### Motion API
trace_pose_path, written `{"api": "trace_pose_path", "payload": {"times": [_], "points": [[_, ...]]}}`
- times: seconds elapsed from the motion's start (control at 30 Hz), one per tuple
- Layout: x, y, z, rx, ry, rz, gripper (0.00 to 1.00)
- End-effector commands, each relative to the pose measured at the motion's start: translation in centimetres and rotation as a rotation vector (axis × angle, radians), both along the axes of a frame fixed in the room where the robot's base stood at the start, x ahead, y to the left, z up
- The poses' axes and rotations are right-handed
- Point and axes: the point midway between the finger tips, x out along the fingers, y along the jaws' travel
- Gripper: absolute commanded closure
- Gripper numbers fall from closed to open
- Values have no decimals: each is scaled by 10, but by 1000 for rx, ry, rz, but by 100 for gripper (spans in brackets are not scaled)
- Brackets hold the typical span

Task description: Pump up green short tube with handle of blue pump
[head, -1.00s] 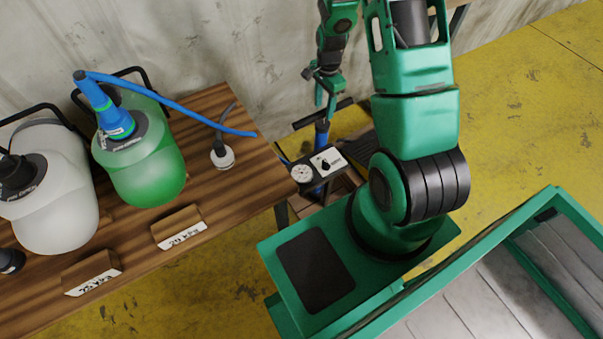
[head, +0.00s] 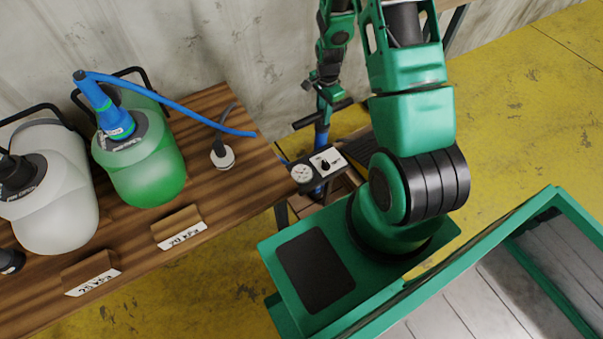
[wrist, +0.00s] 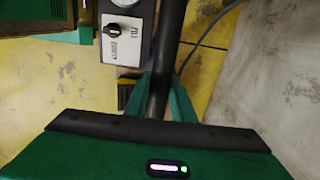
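The green short tube (head: 150,175) stands on the wooden table at left in the head view. A blue nozzle (head: 115,122) sits on its top, and a blue hose (head: 185,106) runs from it toward the table's right edge. The blue pump (head: 321,140) stands on the floor beyond the table's right end, its lower part largely hidden. Its black handle (head: 340,106) is a crossbar at the top, and in the wrist view the bar (wrist: 168,50) runs between my fingers. My gripper (head: 324,106) is at the handle's middle, its fingers closed against both sides of the bar.
A white tube (head: 60,205) stands left of the green one. Two wooden label blocks, one by the green tube (head: 178,226), and a small white disc (head: 223,158) are on the table (head: 262,180). The pump has a gauge (head: 302,173) and a knob panel (head: 327,161).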

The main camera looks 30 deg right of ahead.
Motion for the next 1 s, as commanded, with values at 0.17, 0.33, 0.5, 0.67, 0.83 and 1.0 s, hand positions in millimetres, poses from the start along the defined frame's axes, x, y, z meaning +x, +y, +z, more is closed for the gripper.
{"api": "trace_pose_path", "payload": {"times": [0.17,0.33,0.5,0.67,0.83,1.0], "points": [[2,0,6,0,-4,1,100],[3,0,29,-1,-8,1,100],[3,0,52,-2,-9,1,100],[4,0,75,-2,-10,1,100],[5,0,98,-2,-12,2,100],[5,0,118,-2,-12,2,100]]}}
